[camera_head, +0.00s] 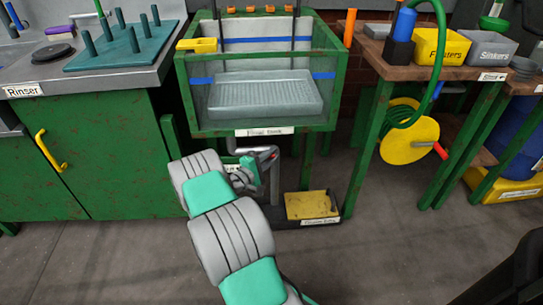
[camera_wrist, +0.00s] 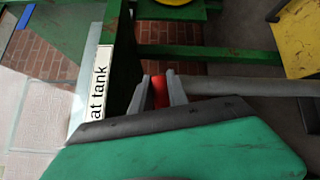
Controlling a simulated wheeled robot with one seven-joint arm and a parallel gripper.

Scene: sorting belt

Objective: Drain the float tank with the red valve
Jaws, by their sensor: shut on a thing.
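The float tank (camera_head: 187,100) is a clear-sided tank in a green frame, with a grey perforated tray (camera_head: 265,95) inside. Its label (camera_wrist: 100,82) also shows in the wrist view, partly cut off. The red valve (camera_wrist: 160,92) sits on the grey pipe just below the tank. My gripper (camera_wrist: 162,90) is shut on the valve's red handle, with one grey finger on each side. In the head view my gripper (camera_head: 268,157) is under the tank's front edge, and my wrist hides part of the valve and pipe.
A yellow plate (camera_head: 312,205) on a dark base lies on the floor below the tank. A green cabinet (camera_head: 90,150) with a yellow handle stands left. At right, a wooden bench (camera_head: 400,65) carries Floaters and Sinkers bins above a yellow hose reel (camera_head: 408,135). Open floor lies in front.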

